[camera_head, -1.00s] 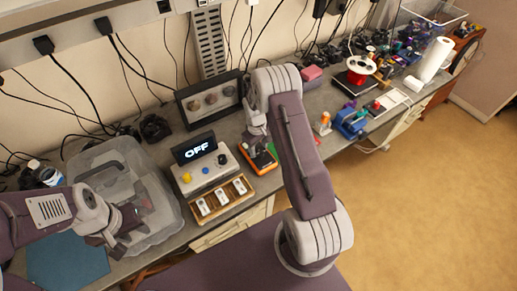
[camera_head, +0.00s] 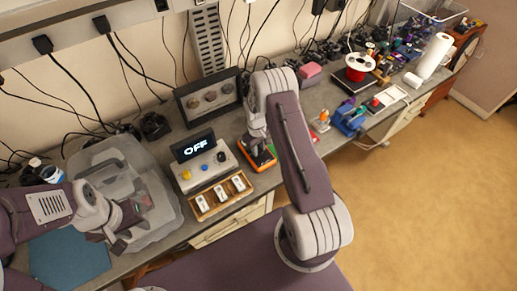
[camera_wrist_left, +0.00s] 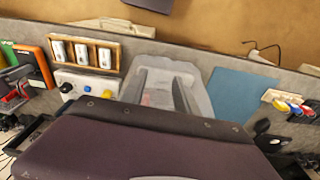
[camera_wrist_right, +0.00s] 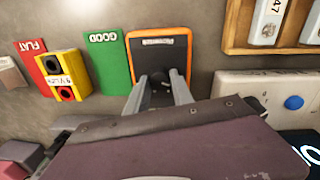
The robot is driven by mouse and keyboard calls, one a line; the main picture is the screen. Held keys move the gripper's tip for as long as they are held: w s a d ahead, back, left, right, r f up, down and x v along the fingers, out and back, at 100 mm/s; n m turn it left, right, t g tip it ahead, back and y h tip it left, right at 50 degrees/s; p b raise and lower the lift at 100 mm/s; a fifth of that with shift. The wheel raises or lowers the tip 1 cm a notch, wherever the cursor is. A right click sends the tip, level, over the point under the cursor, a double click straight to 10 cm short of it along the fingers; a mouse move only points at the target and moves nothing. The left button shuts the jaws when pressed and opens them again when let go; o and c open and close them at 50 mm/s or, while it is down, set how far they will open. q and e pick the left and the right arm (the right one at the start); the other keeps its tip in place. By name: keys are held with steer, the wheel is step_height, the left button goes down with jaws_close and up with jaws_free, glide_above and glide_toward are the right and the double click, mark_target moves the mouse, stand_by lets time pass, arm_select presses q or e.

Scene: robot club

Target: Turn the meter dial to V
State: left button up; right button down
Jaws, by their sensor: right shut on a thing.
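The meter (camera_head: 262,162) is a dark device with an orange rim, lying on the bench. In the right wrist view the meter (camera_wrist_right: 148,45) shows its dark face, with a round dark dial (camera_wrist_right: 160,84) in the lower part. My right gripper (camera_wrist_right: 160,86) is over the meter, its two fingers at either side of the dial and shut on it. The dial's markings are too small to read. A display (camera_head: 194,148) behind the meter's left reads OFF. My left gripper (camera_wrist_left: 163,85) is open and empty above the clear bin (camera_head: 165,226).
A grey panel (camera_head: 207,172) with yellow, blue and black knobs stands left of the meter. A wooden tray (camera_head: 222,208) holds white modules. Green (camera_wrist_right: 108,65) and red (camera_wrist_right: 32,62) cards and a yellow block (camera_wrist_right: 66,75) lie beside the meter.

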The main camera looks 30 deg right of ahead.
steer(key=m+b, duration=0.2)
steer(key=m, duration=0.1)
steer(key=shift+s+f+b, duration=0.1)
steer(key=shift+f+b, duration=0.1)
steer(key=shift+b, duration=0.1)
steer(key=m+b, duration=0.1)
steer(key=m, duration=0.1)
steer(key=shift+m, duration=0.4)
steer(key=shift+r+m+g+b, duration=0.1)
steer(key=shift+m+g+b, duration=0.2)
steer(key=shift+m+b, duration=0.7)
steer(key=shift+m+p, duration=0.3)
steer(key=shift+m, duration=0.1)
steer(key=c, duration=1.1)
jaws_free()
steer(key=shift+r, duration=0.15)
